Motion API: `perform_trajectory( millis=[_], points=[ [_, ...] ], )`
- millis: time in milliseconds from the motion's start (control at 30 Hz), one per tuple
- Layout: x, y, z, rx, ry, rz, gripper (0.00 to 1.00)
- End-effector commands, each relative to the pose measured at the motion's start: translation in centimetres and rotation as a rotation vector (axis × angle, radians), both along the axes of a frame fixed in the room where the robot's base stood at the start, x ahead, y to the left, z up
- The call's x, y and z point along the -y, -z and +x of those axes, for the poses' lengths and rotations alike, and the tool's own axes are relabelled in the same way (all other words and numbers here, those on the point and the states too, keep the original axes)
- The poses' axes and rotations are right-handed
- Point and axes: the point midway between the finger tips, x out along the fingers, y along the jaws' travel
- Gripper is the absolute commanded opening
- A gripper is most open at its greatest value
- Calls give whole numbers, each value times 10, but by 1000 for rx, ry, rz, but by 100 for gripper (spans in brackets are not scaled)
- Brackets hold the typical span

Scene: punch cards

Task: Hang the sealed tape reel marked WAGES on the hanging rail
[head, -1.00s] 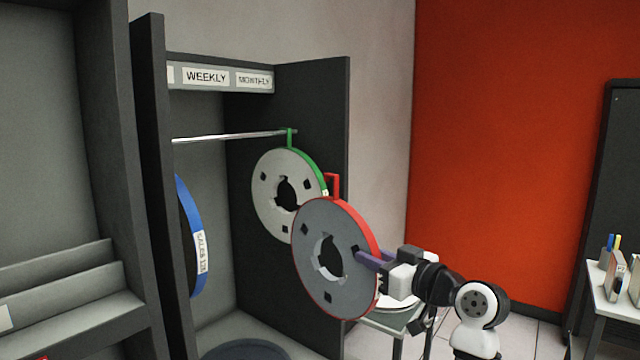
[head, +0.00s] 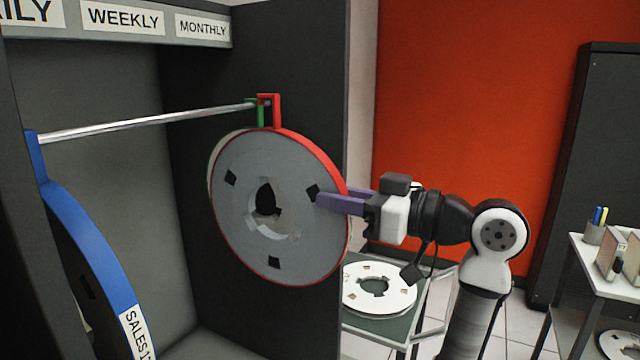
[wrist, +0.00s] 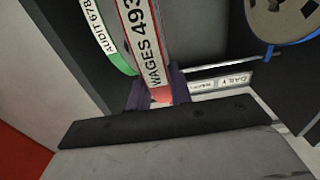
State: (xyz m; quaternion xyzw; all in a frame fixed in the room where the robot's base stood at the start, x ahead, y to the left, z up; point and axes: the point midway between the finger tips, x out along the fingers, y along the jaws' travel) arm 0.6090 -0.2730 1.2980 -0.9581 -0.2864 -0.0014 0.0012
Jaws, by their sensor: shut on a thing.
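The WAGES reel (head: 240,222) has a grey face and a red seal band with a red hook at its top. Its label (wrist: 140,40) reads WAGES 493 in the wrist view. My gripper (head: 328,198) is shut on the band at the reel's right side; its purple fingers also show in the wrist view (wrist: 160,97). The reel is upright. The hanging rail (head: 150,119) is a thin metal bar. The red hook is level with the rail's right end, in front of the green hook; I cannot tell whether it bears on the rail.
A green-banded reel (wrist: 107,40) marked AUDIT hangs behind the WAGES reel. A blue-banded SALES reel (head: 92,248) hangs at the rail's left. The rail between is clear. Dark cabinet walls (head: 290,60) enclose it. A white reel (head: 355,282) lies on a low table.

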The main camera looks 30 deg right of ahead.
Motion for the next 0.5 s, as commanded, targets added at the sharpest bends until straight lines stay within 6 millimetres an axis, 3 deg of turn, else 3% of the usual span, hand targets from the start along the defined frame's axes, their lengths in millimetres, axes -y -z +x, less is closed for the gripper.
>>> perform_trajectory(
  millis=[200,500],
  points=[
    [-3,-4,-3,5,-4,2,0],
    [-13,-4,12,4,-5,1,0]
  ],
)
